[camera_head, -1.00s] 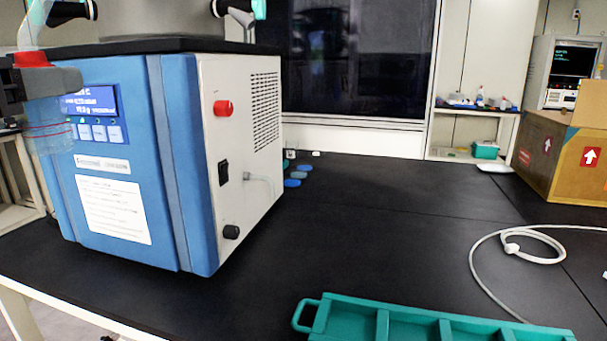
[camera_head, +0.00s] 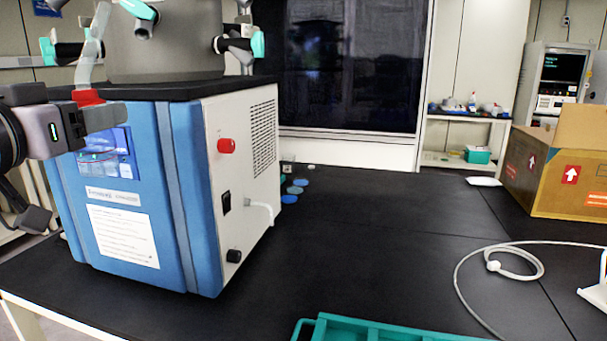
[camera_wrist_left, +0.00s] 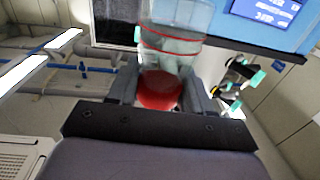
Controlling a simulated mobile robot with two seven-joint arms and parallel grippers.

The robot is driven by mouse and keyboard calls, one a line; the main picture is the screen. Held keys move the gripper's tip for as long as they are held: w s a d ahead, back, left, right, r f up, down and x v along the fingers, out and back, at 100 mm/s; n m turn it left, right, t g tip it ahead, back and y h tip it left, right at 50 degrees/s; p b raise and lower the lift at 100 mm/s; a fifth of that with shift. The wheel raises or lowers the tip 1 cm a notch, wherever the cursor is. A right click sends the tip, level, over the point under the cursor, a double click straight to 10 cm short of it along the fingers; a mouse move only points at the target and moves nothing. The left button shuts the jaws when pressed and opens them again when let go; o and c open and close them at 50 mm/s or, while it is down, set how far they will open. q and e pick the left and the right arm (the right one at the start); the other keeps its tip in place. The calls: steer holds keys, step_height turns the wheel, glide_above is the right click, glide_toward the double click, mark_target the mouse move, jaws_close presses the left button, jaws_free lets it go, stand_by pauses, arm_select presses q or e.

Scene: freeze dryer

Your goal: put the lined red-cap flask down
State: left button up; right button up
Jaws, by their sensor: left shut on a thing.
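The lined flask has a red cap (camera_head: 88,97) and a clear body (camera_head: 108,158) with red lines. It hangs cap up in front of the blue freeze dryer's (camera_head: 185,200) display. My left gripper (camera_head: 98,112) comes in from the left and is shut on the flask at its cap. In the left wrist view, the fingers (camera_wrist_left: 160,90) sit on both sides of the red cap, with the clear body beyond. A translucent tube rises just above the cap in the head view; I cannot tell whether they touch. My right gripper is not in view.
A green rack (camera_head: 385,331) lies at the front edge of the view on the black bench (camera_head: 360,240). The bench middle is clear. Blue discs (camera_head: 295,189) lie behind the dryer. A white cable (camera_head: 480,262) and cardboard box (camera_head: 555,170) are at right.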

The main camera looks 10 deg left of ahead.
arm_select(q)
steer(key=w+d+f, duration=0.2)
steer(key=w+f, duration=0.1)
steer(key=f, duration=0.7)
steer(key=w+d+f, duration=0.3)
steer(key=f, duration=0.6)
steer(key=s+d+f, duration=0.4)
steer(key=f, duration=0.4)
steer(key=s+d+f, duration=0.3)
steer(key=s+f, duration=0.1)
steer(key=f, duration=0.5)
steer(key=shift+s+d, duration=0.25)
steer(key=shift+d, duration=0.15)
